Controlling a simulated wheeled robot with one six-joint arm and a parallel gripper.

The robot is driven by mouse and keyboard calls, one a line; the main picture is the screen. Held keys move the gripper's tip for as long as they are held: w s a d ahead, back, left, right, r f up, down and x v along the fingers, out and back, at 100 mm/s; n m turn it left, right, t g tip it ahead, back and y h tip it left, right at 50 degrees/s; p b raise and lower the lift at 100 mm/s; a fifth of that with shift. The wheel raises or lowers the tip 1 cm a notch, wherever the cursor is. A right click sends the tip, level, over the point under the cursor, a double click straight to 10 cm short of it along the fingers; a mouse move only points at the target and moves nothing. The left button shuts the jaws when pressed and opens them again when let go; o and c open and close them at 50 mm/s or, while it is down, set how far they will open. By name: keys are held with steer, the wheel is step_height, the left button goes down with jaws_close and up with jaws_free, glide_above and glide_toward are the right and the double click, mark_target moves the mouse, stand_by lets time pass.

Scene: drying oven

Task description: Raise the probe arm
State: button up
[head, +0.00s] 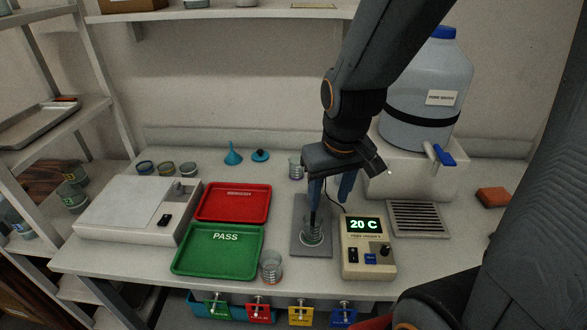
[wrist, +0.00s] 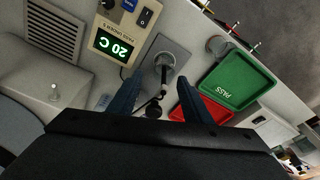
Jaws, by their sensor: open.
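The probe arm (wrist: 155,106) is a dark rod with a round black part. In the wrist view it lies between my two fingers and leans toward a glass beaker (wrist: 165,60). In the head view my fingers mostly hide it; the beaker (head: 311,236) stands on a grey base plate (head: 298,248). My gripper (head: 330,203) is open and points down above the plate, its fingers on either side of the probe arm. I cannot tell whether they touch it. The cream meter (head: 366,261) right of the plate reads 20 C, with a cable behind it.
A green PASS tray (head: 190,262) and a red tray (head: 215,205) lie left of the plate. Another beaker (head: 271,266) stands near the front edge. A large water bottle (head: 425,95) stands on a white block behind right. A drain grille (head: 418,219) lies right of the meter.

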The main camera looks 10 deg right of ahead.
steer(key=w+r+n+b, duration=0.1)
steer(key=w+r+n, duration=0.1)
steer(key=n, duration=0.4)
steer(key=w+r+n+g+b, duration=0.1)
steer(key=w+r+n, duration=0.1)
steer(key=n, duration=0.4)
steer(key=w+r+n+b, duration=0.2)
steer(key=w+n, duration=0.1)
steer(key=n, duration=0.4)
steer(key=shift+w+a+r+g, duration=0.15)
steer(key=shift+w+a+g, duration=0.1)
steer(key=shift+a+g, duration=0.05)
steer(key=n, duration=0.1)
steer(key=r+n, duration=0.1)
steer(key=n, duration=0.1)
steer(key=shift+w+r+b, duration=0.15)
steer(key=shift+w+b, duration=0.15)
steer(key=shift+b, duration=0.05)
steer(key=shift+f+n, duration=0.3)
steer(key=shift+f, duration=0.2)
step_height(320, 180, down, 7)
steer(key=shift+r+p, duration=0.15)
steer(key=shift+p, duration=0.6)
steer(key=shift+c, duration=0.6)
jaws_close()
